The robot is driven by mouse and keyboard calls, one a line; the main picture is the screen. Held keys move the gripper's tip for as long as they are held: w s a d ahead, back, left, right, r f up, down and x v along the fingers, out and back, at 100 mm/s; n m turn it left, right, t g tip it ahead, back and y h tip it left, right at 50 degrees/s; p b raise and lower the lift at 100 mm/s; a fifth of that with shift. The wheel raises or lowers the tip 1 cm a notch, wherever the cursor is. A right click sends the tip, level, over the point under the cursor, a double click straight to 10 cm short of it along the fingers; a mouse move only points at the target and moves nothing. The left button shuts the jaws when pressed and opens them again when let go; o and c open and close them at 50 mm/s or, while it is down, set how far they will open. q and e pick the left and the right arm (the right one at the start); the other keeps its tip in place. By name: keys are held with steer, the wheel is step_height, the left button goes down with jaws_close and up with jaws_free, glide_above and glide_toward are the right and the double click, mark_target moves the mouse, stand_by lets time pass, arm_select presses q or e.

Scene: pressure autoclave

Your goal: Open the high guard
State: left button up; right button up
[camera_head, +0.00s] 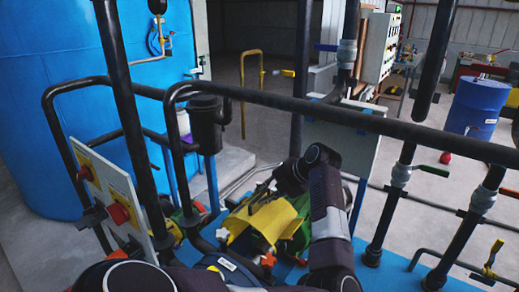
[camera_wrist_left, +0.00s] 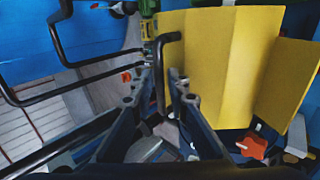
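The yellow guard (camera_head: 265,218) is a bent sheet over green machinery, low in the middle of the head view. In the left wrist view the guard (camera_wrist_left: 222,65) fills the upper right. A black bent handle or bar (camera_wrist_left: 161,75) shows between the fingers, beside the guard's left edge. I cannot tell whether they touch.
Black rails (camera_head: 330,113) cross in front of the machine. A panel with red knobs (camera_head: 108,200) stands at left, before a large blue tank (camera_head: 60,60). Vertical pipes with valves (camera_head: 400,175) stand at right. An orange-red knob (camera_wrist_left: 252,146) sits below the guard.

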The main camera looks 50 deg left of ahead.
arm_select(q)
steer(key=v, duration=1)
steer(key=shift+r, duration=0.15)
